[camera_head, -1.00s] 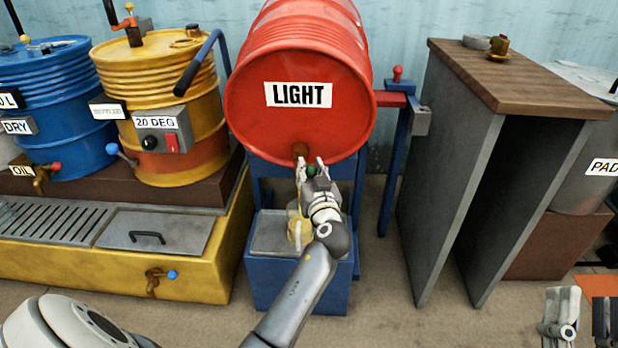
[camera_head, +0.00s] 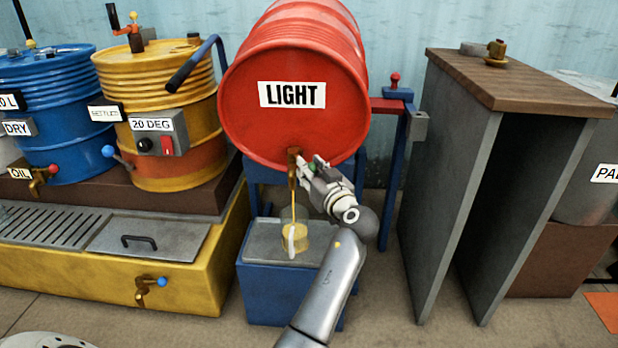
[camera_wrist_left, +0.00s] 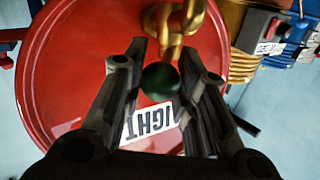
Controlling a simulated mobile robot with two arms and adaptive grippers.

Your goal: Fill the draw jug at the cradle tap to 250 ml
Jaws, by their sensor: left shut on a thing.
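The red drum (camera_head: 300,125) marked LIGHT lies on its side on a blue cradle. Its brass tap (camera_head: 293,156) is low on the front face, and a thin yellow stream of oil (camera_head: 295,203) runs down from it. The clear draw jug (camera_head: 294,238) stands below on the grey top of the blue stand, with yellow oil in its lower part; its scale is too small to read. My left gripper (camera_head: 312,168) is shut on the tap's dark green knob (camera_wrist_left: 160,82), just right of the spout. My right gripper is not in view.
A blue stand (camera_head: 275,285) carries the jug. Left are a yellow drip tray (camera_head: 200,270), a yellow drum (camera_head: 165,90) and a blue drum (camera_head: 60,110). Right is a grey bench with a wooden top (camera_head: 520,85). A blue lever (camera_head: 200,62) sticks out left of the red drum.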

